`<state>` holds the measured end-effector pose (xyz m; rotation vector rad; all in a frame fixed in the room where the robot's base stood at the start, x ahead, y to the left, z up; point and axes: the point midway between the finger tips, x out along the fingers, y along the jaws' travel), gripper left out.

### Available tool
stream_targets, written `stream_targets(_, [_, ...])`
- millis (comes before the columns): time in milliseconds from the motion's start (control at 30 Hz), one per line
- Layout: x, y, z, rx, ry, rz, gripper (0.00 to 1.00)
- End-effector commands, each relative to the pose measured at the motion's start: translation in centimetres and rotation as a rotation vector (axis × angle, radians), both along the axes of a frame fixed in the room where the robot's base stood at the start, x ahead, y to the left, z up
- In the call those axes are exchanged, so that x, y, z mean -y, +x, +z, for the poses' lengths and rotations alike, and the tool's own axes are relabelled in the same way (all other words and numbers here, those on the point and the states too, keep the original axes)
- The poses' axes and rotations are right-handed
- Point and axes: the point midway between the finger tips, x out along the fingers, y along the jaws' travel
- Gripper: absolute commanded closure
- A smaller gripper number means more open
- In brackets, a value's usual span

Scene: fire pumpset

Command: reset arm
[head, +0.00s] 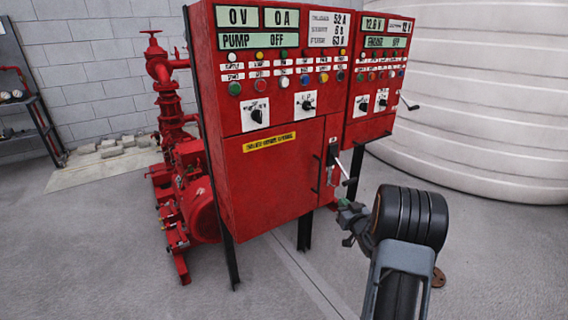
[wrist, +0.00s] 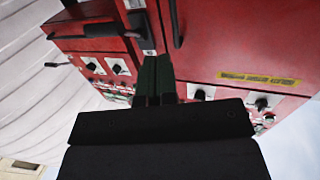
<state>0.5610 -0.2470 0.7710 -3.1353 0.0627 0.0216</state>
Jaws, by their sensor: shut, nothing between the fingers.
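My gripper (head: 346,208) is in front of the lower right part of the red control cabinet (head: 283,175) in the head view. My arm reaches to it from the bottom right. In the wrist view my gripper's fingers (wrist: 155,62) are together and empty, close to the cabinet in the picture. A lever handle (head: 345,173) on the cabinet's right side is just above my gripper in the head view. I cannot tell whether they touch. The lever's dark mount (wrist: 143,30) shows at the top of the wrist view.
A second red panel (head: 378,75) adjoins the cabinet on the right. A large white ribbed tank (head: 475,95) stands behind it. A red pump (head: 195,190) with pipes is at the left. The grey floor in front of the cabinet is clear.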

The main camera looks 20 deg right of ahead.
Motion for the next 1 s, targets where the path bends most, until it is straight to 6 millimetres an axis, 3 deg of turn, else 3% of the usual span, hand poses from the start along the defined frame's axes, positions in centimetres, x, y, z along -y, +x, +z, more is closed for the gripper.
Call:
stream_targets(167, [0.3,-0.1,-0.8,-0.049,-0.018,-0.017,1.0])
stream_targets(267, [1.3,-0.6,-3.2,-0.178,-0.025,-0.08,1.0])
stream_targets(367, [2.5,-2.7,-7.1,-0.396,-0.009,-0.18,1.0])
stream_targets(467, [2.5,-5.7,-7.7,-0.627,0.008,-0.274,1.0])
stream_targets(567, [0.4,-8.9,-5.8,-0.842,0.031,-0.327,1.0])
stream_targets(667, [-3.2,-12.3,-2.0,-1.038,0.061,-0.34,1.0])
stream_targets(800, [-10.0,-17.5,5.1,-1.268,0.106,-0.287,1.0])
stream_targets(1000, [-18.5,-23.7,14.7,-1.413,0.125,-0.139,1.0])
